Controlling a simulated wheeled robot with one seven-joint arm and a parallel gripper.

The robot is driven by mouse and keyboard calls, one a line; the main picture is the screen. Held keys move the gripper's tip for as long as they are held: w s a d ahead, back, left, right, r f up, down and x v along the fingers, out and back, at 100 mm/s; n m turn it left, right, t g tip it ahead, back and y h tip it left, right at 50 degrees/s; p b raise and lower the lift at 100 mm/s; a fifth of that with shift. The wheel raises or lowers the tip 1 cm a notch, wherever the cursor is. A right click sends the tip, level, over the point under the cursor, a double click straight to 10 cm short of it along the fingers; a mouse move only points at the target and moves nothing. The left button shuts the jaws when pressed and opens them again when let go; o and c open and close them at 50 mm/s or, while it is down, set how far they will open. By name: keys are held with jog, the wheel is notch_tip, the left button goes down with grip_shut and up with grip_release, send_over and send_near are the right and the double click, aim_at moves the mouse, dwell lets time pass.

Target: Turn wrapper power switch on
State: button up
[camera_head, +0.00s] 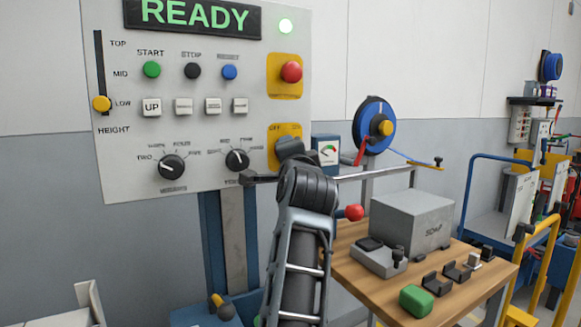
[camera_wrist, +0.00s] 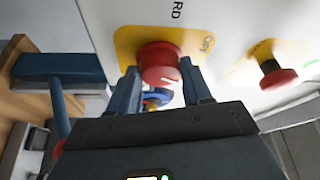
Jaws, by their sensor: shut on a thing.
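The wrapper power switch shows in the wrist view as a red knob (camera_wrist: 160,60) on a yellow plate (camera_wrist: 128,40) with a partly seen OFF label. The knob lies between the two fingers of my gripper (camera_wrist: 162,80), which is shut on it. In the head view my gripper (camera_head: 289,150) is against the yellow switch plate (camera_head: 283,130), low on the right of the control panel (camera_head: 210,110). There it hides the knob and part of the plate. I cannot tell the knob's exact turn angle.
A red mushroom button (camera_head: 291,72) sits on another yellow plate above the switch. A wooden table (camera_head: 465,265) with a grey box (camera_head: 412,222) and small parts stands at right.

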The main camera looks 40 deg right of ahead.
jog(key=shift+r+m+g+y+b, duration=0.1)
jog(key=shift+m+g+y+b, duration=0.35)
jog(key=shift+m, duration=1.15)
jog(key=o, duration=1.1)
jog(key=shift+h, duration=0.25)
jog(key=shift+c, duration=0.2)
jog(key=shift+r, duration=0.1)
jog(key=b+v, duration=0.1)
jog(key=v, duration=0.6)
jog(key=shift+s+a, duration=0.2)
jog(key=shift+s, duration=0.05)
jog(key=shift+r, duration=0.1)
